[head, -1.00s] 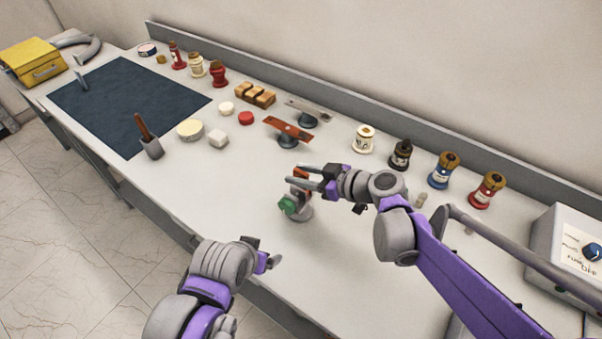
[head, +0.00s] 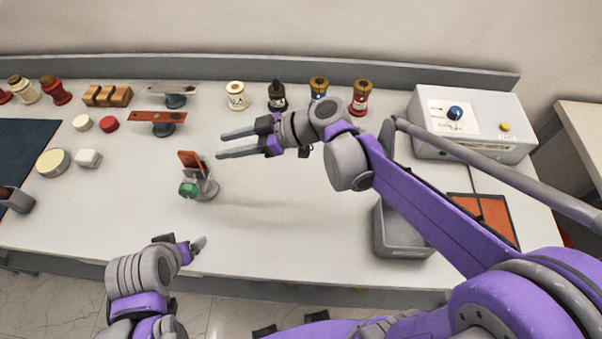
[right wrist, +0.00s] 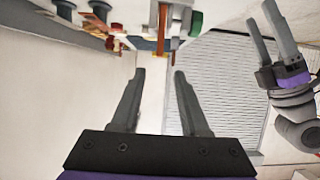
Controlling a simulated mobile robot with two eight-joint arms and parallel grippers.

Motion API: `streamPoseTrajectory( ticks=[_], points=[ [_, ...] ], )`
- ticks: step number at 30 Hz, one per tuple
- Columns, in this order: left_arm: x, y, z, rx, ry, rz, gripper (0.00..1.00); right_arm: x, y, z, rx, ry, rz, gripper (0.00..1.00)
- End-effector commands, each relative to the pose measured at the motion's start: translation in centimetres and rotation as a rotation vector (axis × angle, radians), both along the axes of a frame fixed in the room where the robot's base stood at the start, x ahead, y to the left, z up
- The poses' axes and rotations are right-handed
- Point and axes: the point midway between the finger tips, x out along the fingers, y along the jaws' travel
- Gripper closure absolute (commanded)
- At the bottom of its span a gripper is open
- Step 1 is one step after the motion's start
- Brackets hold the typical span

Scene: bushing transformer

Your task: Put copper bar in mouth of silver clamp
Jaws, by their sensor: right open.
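A short copper bar (head: 192,160) stands upright, slightly tilted, at the silver clamp (head: 207,190) with the green knob (head: 188,190). Its lower end appears to sit in the clamp's mouth, though the exact seating is hard to see. In the right wrist view the copper bar (right wrist: 162,28) hangs at the top beside the green knob (right wrist: 196,22). My right gripper (head: 220,145) is open and empty, to the right of the bar and apart from it. My left gripper (head: 184,242) is open and empty near the front edge; it also shows in the right wrist view (right wrist: 268,35).
A copper-coloured strip (head: 150,116) and a silver strip (head: 165,88) lie on stands behind. Several bushings line the back, including a white one (head: 236,96). A grey bin (head: 395,240) and control box (head: 475,135) are right. The table between clamp and bin is clear.

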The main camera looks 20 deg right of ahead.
Motion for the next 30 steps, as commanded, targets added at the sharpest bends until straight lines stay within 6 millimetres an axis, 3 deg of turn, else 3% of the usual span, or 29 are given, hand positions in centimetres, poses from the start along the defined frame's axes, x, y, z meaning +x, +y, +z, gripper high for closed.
streamPoseTrajectory(
  ticks=[4, 7, 12, 15, 19, 24, 30],
  points=[
    [0.0, 0.0, 0.0, 0.0, 0.0, 0.0, 0.12, -1.3, -1.0, -1.1, -0.053, 0.082, -0.054, 0.55],
    [0.0, 0.0, 0.0, 0.0, 0.0, 0.0, 0.12, -3.8, -3.2, -3.4, -0.151, 0.228, -0.18, 0.55],
    [0.0, 0.0, 0.0, 0.0, 0.0, 0.0, 0.12, -9.0, -9.7, -8.0, -0.332, 0.477, -0.555, 0.55],
    [0.0, 0.0, 0.0, 0.0, 0.0, 0.0, 0.12, -11.4, -13.7, -9.9, -0.39, 0.549, -0.793, 0.55],
    [0.0, 0.0, 0.0, 0.0, 0.0, 0.0, 0.12, -13.6, -17.7, -11.2, -0.415, 0.578, -1.031, 0.55],
    [0.0, 0.0, 0.0, 0.0, 0.0, 0.0, 0.12, -14.6, -19.9, -11.7, -0.411, 0.576, -1.174, 0.55],
    [0.0, 0.0, 0.0, 0.0, 0.0, 0.0, 0.12, -14.6, -20.1, -11.7, -0.409, 0.575, -1.188, 0.55]
  ],
)
